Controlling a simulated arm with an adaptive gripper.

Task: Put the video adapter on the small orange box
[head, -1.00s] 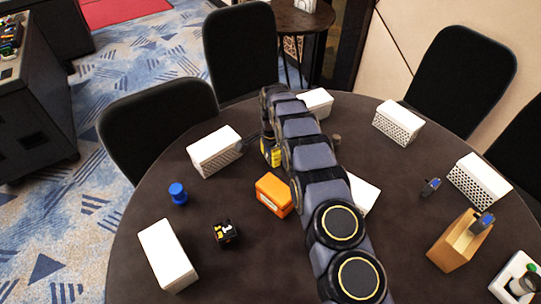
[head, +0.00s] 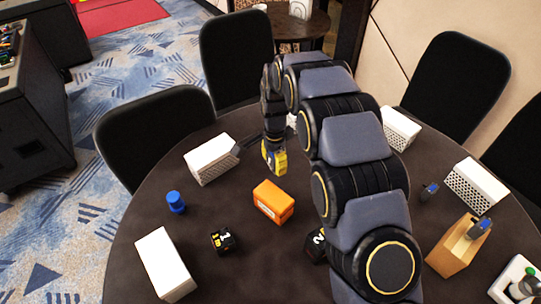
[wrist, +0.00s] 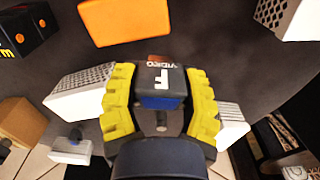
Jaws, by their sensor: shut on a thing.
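The small orange box (head: 273,201) lies on the dark round table, left of my arm. It also shows at the top of the wrist view (wrist: 125,20). My gripper (head: 275,160), with yellow fingers, is just behind the orange box in the head view. In the wrist view, my gripper (wrist: 161,105) is shut on a small block with a grey-and-black lettered top and a blue lower part, which appears to be the video adapter (wrist: 160,82). The adapter is apart from the orange box. The head view does not show it clearly.
White perforated boxes stand around the table, one left of my gripper (head: 211,159). A blue knob-like piece (head: 175,202), a black numbered block (head: 223,241) and a white box (head: 164,264) lie at left. A wooden block (head: 457,246) stands at right. My arm hides the table's middle right.

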